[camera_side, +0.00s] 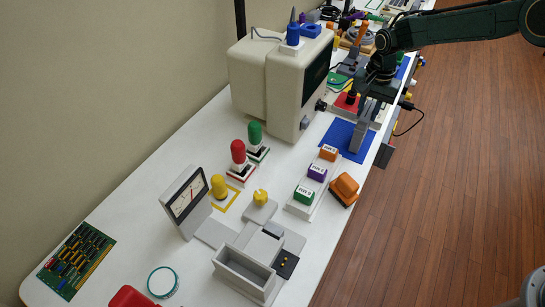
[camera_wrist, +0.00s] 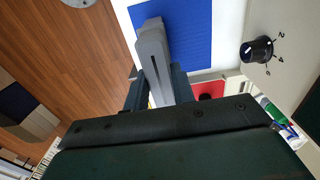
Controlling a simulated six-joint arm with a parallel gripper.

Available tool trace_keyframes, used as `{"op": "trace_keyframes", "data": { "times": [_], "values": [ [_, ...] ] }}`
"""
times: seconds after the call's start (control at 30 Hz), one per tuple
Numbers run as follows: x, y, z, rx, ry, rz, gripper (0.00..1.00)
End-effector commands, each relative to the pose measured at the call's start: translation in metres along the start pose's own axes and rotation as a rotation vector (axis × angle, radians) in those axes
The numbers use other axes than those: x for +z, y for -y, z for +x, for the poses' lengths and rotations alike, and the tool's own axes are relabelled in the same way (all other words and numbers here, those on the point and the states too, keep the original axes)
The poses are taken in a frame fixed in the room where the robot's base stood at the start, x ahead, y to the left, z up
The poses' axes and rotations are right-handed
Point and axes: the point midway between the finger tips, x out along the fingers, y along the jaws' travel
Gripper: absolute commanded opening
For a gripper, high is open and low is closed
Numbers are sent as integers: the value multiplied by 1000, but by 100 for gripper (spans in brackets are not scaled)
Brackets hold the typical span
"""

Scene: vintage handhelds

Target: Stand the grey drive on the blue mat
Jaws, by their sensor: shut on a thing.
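The grey drive (camera_side: 358,136) is a narrow grey block, held upright below my gripper (camera_side: 369,97) in the side view. Its lower end is at the blue mat (camera_side: 337,133), towards the table's right edge; I cannot tell whether it touches the mat. In the wrist view the drive (camera_wrist: 153,48) lies between the two dark fingers of my gripper (camera_wrist: 156,88), which are shut on it. The blue mat (camera_wrist: 195,32) shows behind and to the right of the drive there. The drive's upper end is partly hidden by the fingers.
A cream monitor (camera_side: 288,85) stands left of the mat; its knob (camera_wrist: 257,50) shows in the wrist view. A red mat (camera_side: 346,103) lies behind. Nearer stand a rack with orange, purple and green blocks (camera_side: 317,172) and an orange object (camera_side: 344,188).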

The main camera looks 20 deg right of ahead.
Motion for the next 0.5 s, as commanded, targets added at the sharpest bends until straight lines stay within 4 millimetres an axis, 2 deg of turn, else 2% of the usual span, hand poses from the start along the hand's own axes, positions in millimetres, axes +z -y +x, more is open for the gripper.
{"op": "trace_keyframes", "data": {
  "times": [0.03,0.13,0.5],
  "values": [
    [0,0,1,0,0,0,29],
    [0,0,0,0,0,0,47],
    [0,0,-1,0,0,0,47]
  ]
}}
